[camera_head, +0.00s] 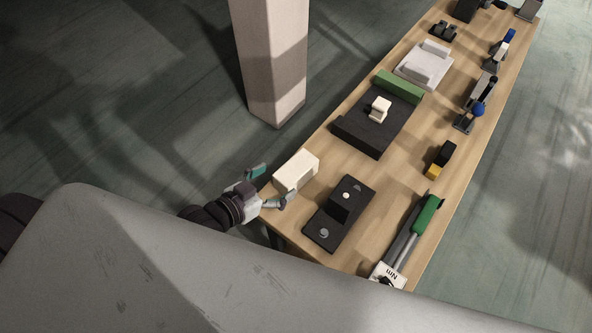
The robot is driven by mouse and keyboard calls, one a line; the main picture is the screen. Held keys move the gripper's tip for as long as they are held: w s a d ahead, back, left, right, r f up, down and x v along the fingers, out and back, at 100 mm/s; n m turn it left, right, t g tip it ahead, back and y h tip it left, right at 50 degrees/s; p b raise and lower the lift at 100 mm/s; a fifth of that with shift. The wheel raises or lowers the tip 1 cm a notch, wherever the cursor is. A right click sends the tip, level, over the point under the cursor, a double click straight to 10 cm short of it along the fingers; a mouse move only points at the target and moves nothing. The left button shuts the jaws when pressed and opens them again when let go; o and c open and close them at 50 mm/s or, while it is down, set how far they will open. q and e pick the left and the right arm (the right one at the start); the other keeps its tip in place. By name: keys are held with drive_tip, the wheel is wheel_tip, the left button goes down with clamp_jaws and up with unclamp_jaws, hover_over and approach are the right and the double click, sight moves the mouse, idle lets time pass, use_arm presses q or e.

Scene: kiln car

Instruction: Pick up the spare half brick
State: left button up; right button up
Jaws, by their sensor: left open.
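A cream-white block (296,172), which looks like the half brick, lies near the left edge of the wooden table. My left gripper (273,188) is at its near left side. The fingers are spread apart, one by the table's left edge and one in front of the block. No block is held between them as far as I can see. My right gripper is not in the view.
The long table (365,170) also bears a black box with knobs (339,213), a dark tray (362,132) with a green bar, a white tray (419,70), a green-handled tool (427,216) and a yellow-black block (440,160). A pale pillar (271,60) stands left of the table.

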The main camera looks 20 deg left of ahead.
sight(291, 172)
use_arm(q)
drive_tip(key=x, duration=0.3)
drive_tip(key=shift+w+d+f, duration=0.1)
drive_tip(key=shift+w, duration=0.05)
drive_tip(key=shift+a+f+p+x, duration=0.15)
drive_tip(key=shift+p+x, duration=0.1)
drive_tip(key=shift+x, duration=0.65)
drive_tip(key=shift+a+f+p+x, duration=0.1)
drive_tip(key=shift+p+x, duration=0.1)
drive_tip(key=shift+x, duration=0.7)
drive_tip(key=shift+a+f+p+x, duration=0.15)
drive_tip(key=shift+p+x, duration=0.1)
drive_tip(key=shift+x, duration=0.65)
drive_tip(key=c, duration=1.5)
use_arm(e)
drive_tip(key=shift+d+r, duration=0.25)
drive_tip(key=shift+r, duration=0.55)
use_arm(q)
drive_tip(key=shift+r, duration=0.1)
